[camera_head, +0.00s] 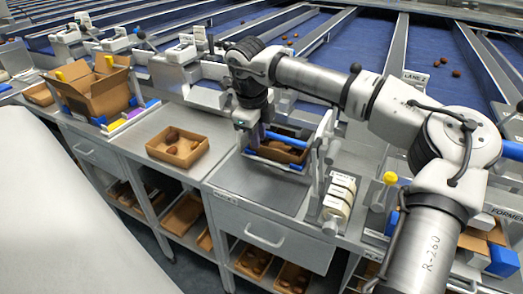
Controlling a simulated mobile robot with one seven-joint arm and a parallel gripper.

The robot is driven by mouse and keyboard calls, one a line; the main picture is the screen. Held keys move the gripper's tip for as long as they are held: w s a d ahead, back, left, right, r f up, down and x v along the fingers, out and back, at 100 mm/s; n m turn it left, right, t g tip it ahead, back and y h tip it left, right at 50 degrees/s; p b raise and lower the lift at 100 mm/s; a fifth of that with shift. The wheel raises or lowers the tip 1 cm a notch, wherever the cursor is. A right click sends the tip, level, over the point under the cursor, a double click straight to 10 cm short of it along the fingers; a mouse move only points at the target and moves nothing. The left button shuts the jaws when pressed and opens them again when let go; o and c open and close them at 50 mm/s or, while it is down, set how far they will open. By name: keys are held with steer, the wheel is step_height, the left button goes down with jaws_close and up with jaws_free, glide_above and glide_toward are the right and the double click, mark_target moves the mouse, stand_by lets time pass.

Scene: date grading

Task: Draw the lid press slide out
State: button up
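The lid press appears to be the grey metal frame (318,150) on the middle bench, right of centre. A cardboard box (283,157) sits low inside it, partly hidden by the frame and my gripper. A blue bar (285,135) runs across above the box toward the upright; I cannot tell whether it belongs to the slide. My gripper (257,138) points down at the left side of the press, close to the blue bar and box. Its fingers are small and partly hidden, so their opening and any contact are unclear. The slide itself is not clearly distinguishable.
An open cardboard tray (158,151) with brown dates stands on the bench to the left. Cream rolls (339,195) and a yellow knob (390,178) stand right of the press. Bare bench (255,188) lies in front of it, above a drawer (275,238).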

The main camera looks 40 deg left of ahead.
mark_target(261, 159)
steer(key=f, duration=0.2)
steer(key=w+f, duration=0.1)
steer(key=f, duration=0.1)
steer(key=f+p, duration=0.1)
steer(key=f, duration=0.2)
steer(key=shift+w+a, duration=0.15)
jaws_close()
